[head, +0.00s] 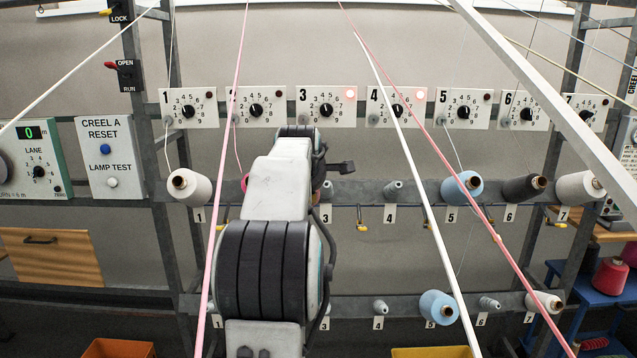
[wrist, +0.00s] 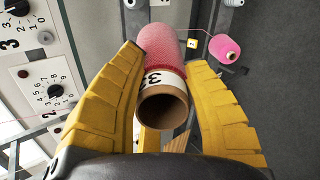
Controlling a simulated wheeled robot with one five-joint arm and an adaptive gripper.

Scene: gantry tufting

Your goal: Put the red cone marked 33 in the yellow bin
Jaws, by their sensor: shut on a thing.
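The red cone (wrist: 165,55) shows pinkish red in the wrist view. Its white band carries black digits, of which a 3 is readable, and its open brown tube end faces the camera. My gripper (wrist: 165,65) has its two yellow fingers on either side of the cone and is shut on it. In the head view my arm hides the gripper and held cone. The yellow bin (head: 432,352) shows only its top edge at the bottom of the head view, right of my arm.
The creel rack's upper bar carries a white cone (head: 190,187), a blue cone (head: 462,188) and a dark cone (head: 524,188). Another pink cone (wrist: 225,47) has a thread attached. An orange bin (head: 118,348) stands lower left. Diagonal threads and a white beam (head: 560,110) cross the view.

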